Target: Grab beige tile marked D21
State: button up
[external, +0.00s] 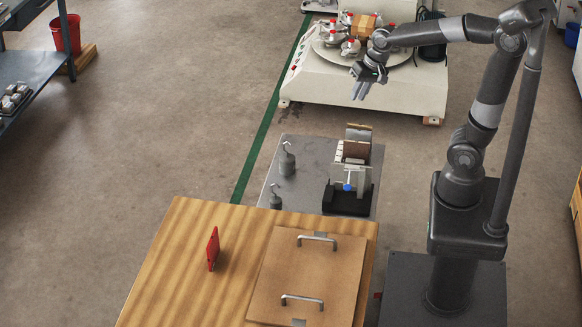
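No tile with a readable D21 mark shows in the external view. A group of upright slabs in brown, beige and pale tones (350,165) stands in a dark holder (346,200) on the grey metal table. Any of the beige ones could be a tile, but markings are too small to read. A red tile-like plate (212,249) stands upright on the wooden table. My gripper (361,92) hangs in the air above and beyond the slabs, near the white machine, fingers pointing down. I see nothing held in it, but the finger gap is too small to judge.
The grey table (309,155) carries two hooked weights (287,160). The wooden table (185,250) holds a brown board with two metal handles (310,270). A white machine (420,90) with a round plate stands at the back. Open floor lies to the left.

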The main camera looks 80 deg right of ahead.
jog(key=w+d+f+m, duration=0.4)
jog(key=w+d+m, duration=0.15)
jog(key=d, duration=0.25)
jog(key=m+g, duration=0.4)
jog(key=m, duration=1.6)
send_near(350, 125)
jog(key=shift+h, duration=0.3)
jog(key=s+f, duration=0.1)
jog(key=s, duration=0.1)
jog(key=s+f, duration=0.1)
jog(key=shift+s+a+f, duration=0.2)
jog(key=shift+s, duration=0.15)
jog(key=shift+s+d+f, duration=0.2)
jog(key=shift+d+f, duration=0.05)
jog(key=shift+f, duration=0.35)
jog(key=f, duration=1)
jog(key=shift+w+a, duration=0.1)
jog(key=shift+w, duration=0.1)
jog(key=shift+c, duration=0.6)
grip_shut()
